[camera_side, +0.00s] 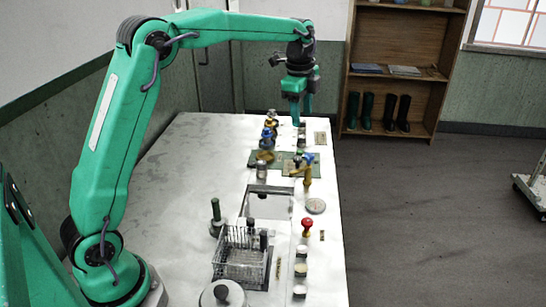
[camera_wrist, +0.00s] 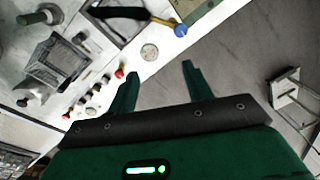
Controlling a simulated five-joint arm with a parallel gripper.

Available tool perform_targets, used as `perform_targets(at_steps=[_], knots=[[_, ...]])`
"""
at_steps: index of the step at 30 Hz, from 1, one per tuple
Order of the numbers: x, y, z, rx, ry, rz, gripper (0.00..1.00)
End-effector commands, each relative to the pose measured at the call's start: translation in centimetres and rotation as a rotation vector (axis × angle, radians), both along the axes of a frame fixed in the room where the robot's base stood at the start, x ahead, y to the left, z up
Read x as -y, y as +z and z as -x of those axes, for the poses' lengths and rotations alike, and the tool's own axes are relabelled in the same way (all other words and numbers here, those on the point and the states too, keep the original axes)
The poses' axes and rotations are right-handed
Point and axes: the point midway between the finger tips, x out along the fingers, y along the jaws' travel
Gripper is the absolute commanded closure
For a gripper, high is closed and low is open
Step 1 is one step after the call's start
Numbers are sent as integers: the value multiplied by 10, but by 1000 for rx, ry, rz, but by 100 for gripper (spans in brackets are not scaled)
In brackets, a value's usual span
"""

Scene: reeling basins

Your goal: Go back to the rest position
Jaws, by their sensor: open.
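My gripper (camera_side: 300,108) points down over the far end of the white table (camera_side: 185,200) in the side view, at the end of my stretched green arm. In the wrist view my gripper (camera_wrist: 161,72) shows two green fingers spread apart, with nothing between them. It is open and empty. The side view does not clearly show how high the fingertips are above the table.
A wire rack (camera_side: 240,255), a lidded pot (camera_side: 222,294), a basin (camera_side: 268,203) and a red-topped piece (camera_side: 307,226) stand on the table. Small bottles and green mats (camera_side: 300,165) lie near the gripper. The table's left part is clear. A shelf (camera_side: 405,60) stands behind.

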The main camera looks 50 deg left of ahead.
Motion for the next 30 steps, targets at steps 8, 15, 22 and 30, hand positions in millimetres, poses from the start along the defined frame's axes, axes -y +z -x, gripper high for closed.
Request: perform_targets(at_steps=[8, 15, 22, 30], knots=[[12, 33, 51, 70, 205, 27, 50], [22, 49, 99, 125, 381, 63, 50], [29, 56, 146, 179, 550, 108, 50], [37, 51, 201, 234, 744, 174, 50]])
